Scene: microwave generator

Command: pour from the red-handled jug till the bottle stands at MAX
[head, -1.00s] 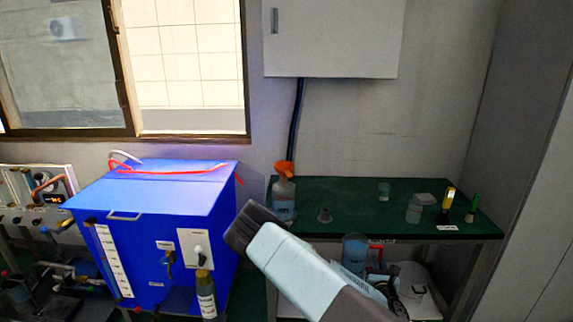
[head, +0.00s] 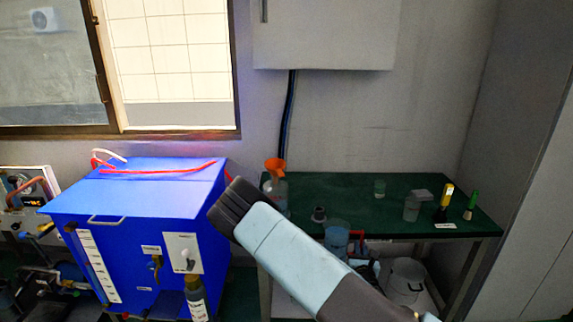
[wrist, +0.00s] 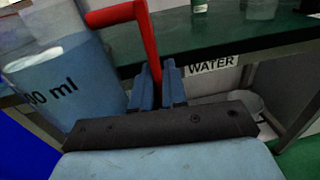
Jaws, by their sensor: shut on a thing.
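The jug (head: 337,238) holds blue-looking liquid and has a red handle (wrist: 142,45). In the wrist view the jug (wrist: 62,90) fills the left side, with part of an "ml" marking showing. My gripper (wrist: 158,85) is shut on the red handle, and the jug looks roughly upright. In the head view it is in front of the green table's front edge, right of and lower than the bottle. The clear bottle (head: 277,192) stands at the table's left end with an orange funnel (head: 275,167) in its neck. Its level and MAX mark are too small to read.
The green table (head: 400,190) carries a small dark-topped item (head: 319,214), clear beakers and yellow and green-topped items at right. A metal pot (head: 406,278) is on the lower shelf. A blue cabinet (head: 130,240) stands left, with a dark bottle (head: 196,298) before it.

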